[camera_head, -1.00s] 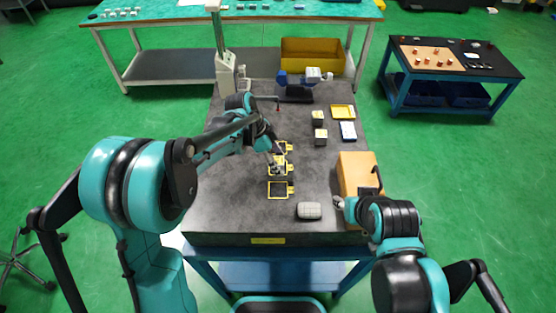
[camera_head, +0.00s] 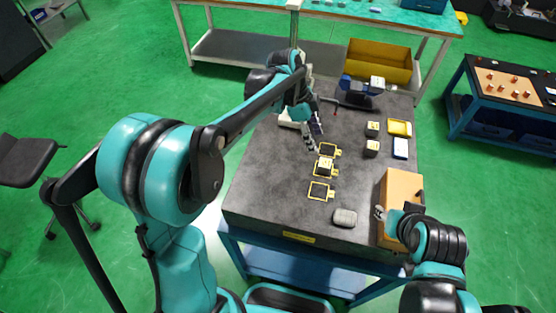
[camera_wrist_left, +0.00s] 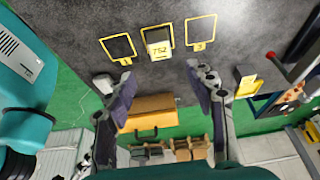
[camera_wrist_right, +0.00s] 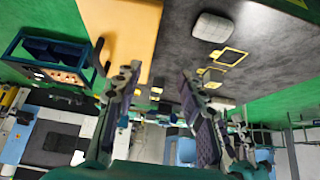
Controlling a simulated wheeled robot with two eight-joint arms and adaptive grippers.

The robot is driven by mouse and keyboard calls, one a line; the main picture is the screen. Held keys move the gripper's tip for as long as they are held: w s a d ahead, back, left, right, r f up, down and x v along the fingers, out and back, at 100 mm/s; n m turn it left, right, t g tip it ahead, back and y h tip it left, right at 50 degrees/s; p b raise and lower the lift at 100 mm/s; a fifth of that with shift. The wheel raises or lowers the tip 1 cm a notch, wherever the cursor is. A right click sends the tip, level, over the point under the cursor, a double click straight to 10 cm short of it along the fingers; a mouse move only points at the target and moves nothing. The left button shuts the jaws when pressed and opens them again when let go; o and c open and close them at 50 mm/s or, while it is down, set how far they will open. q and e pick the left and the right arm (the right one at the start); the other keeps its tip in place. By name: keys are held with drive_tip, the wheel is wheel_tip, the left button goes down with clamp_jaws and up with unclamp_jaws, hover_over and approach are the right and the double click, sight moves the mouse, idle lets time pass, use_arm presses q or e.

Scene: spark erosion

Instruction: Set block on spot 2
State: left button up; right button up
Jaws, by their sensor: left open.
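A small block (camera_head: 325,167) with a pale top sits upright at the middle one of three yellow-outlined spots on the dark table. In the left wrist view the block (camera_wrist_left: 159,48) shows the marking 752, between two empty outlined spots, one on the left (camera_wrist_left: 118,47) and one on the right (camera_wrist_left: 201,29), numbered 3. My left gripper (camera_head: 313,140) is open and empty, behind the block and apart from it; its spread fingers (camera_wrist_left: 158,80) show in the left wrist view. My right gripper (camera_wrist_right: 157,80) is open and empty beside the orange-tan box.
The orange-tan box (camera_head: 401,190) stands at the right table edge, with a grey rounded pad (camera_head: 345,217) near the front. Two more blocks, one farther back (camera_head: 373,128) and one nearer (camera_head: 371,149), stand near a yellow tray (camera_head: 399,127) and a blue-white tray (camera_head: 400,148). The front left tabletop is clear.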

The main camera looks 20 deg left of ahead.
use_arm(q)
drive_tip(key=s+a+n+t+y, duration=0.2)
drive_tip(key=s+a+n, duration=0.4)
drive_tip(key=s+n, duration=0.3)
drive_tip(key=s+a+n+t+y, duration=0.2)
drive_tip(key=s+a+n+t, duration=0.3)
drive_tip(key=s, duration=0.5)
drive_tip(key=shift+s+a+r+n, duration=0.35)
drive_tip(key=shift+a+n, duration=0.75)
drive_tip(key=shift+n, duration=0.8)
